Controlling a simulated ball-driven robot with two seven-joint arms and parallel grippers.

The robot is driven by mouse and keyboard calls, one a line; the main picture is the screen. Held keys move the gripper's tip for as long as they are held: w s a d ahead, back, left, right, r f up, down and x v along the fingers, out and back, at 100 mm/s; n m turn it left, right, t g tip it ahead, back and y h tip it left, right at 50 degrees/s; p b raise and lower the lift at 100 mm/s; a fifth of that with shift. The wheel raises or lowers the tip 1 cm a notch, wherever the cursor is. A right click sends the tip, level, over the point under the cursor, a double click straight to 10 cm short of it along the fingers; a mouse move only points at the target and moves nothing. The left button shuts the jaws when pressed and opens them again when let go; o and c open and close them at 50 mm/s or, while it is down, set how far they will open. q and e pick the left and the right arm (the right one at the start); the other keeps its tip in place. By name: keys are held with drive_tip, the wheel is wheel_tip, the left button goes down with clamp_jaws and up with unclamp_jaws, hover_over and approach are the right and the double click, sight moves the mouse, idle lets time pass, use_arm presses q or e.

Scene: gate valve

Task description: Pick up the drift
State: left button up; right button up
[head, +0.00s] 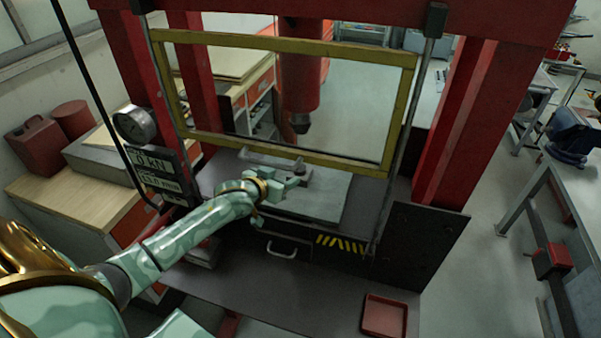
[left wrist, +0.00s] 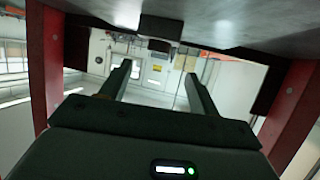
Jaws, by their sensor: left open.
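A light grey bar (head: 268,158), apparently the drift, lies on the grey press plate (head: 325,208) behind the lower rail of the yellow guard frame. A small grey knob-like part is at its right end, partly hidden by the rail and my gripper. My left gripper (head: 284,192) is over the plate, just in front of the bar and apart from it. In the left wrist view my left gripper (left wrist: 158,88) is open, with nothing between its fingers. My right gripper is not in view.
The red ram (head: 300,75) hangs above. Red press columns (head: 460,120) flank the bed. A gauge (head: 134,124) and display (head: 160,172) are left. A red tray (head: 384,316) sits front right.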

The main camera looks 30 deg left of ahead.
sight(297, 171)
use_arm(q)
drive_tip(key=x, duration=0.2)
drive_tip(key=shift+w+f, duration=0.2)
drive_tip(key=shift+w, duration=0.3)
drive_tip(key=shift+w+f, duration=0.2)
drive_tip(key=shift+w, duration=0.1)
drive_tip(key=x, duration=0.3)
drive_tip(key=shift+w+d+f, duration=0.1)
drive_tip(key=shift+w+d, duration=0.05)
drive_tip(key=shift+w, duration=0.05)
drive_tip(key=shift+w+f, duration=0.15)
drive_tip(key=shift+w, duration=0.25)
drive_tip(key=shift+s, duration=0.15)
drive_tip(key=shift+c, duration=0.5)
drive_tip(key=c, duration=0.6)
clamp_jaws()
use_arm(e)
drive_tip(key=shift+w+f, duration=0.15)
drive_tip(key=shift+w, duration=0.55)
